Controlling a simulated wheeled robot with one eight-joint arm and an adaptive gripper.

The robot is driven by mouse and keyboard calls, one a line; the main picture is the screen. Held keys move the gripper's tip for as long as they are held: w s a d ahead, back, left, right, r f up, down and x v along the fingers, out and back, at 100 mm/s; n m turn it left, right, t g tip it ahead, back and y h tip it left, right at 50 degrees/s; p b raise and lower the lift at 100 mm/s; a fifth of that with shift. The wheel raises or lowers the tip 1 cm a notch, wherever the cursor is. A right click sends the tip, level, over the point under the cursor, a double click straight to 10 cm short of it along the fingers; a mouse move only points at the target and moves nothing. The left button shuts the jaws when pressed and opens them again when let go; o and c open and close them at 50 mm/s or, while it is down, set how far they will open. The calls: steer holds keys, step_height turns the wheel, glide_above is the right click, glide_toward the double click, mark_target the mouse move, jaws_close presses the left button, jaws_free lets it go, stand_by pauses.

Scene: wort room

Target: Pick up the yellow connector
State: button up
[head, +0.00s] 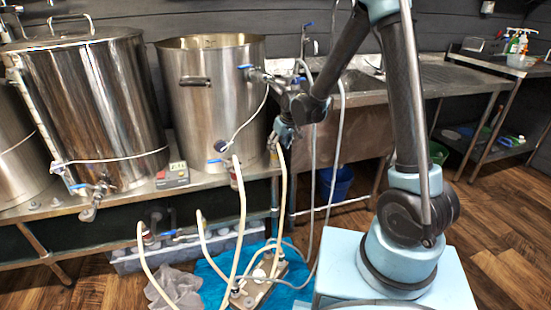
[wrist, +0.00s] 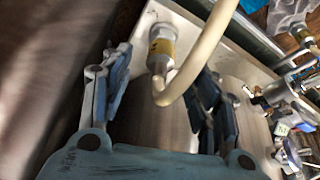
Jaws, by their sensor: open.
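The yellow connector (wrist: 162,46) shows in the wrist view as a short pale cylinder with a yellow band. A cream hose (wrist: 200,62) bends away from its near end. My gripper (wrist: 160,70) is open, with one finger on each side of the connector's near end and hose. I see a gap on both sides, and cannot tell how far the connector lies beyond the fingertips. In the head view my gripper (head: 279,136) is lowered at the bench's front edge, right of the middle kettle. The connector is hard to make out there.
Steel kettles (head: 210,100) with valves stand on the bench at left and middle. Cream hoses (head: 240,215) hang to a floor pump over a blue sheet (head: 212,272). A grey hose or cable (head: 314,190) hangs beside my arm. A sink counter (head: 435,75) is at right.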

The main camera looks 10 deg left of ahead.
mark_target(276, 152)
steer(key=shift+x, duration=4.3)
steer(key=shift+a, duration=0.1)
steer(key=c, duration=1.2)
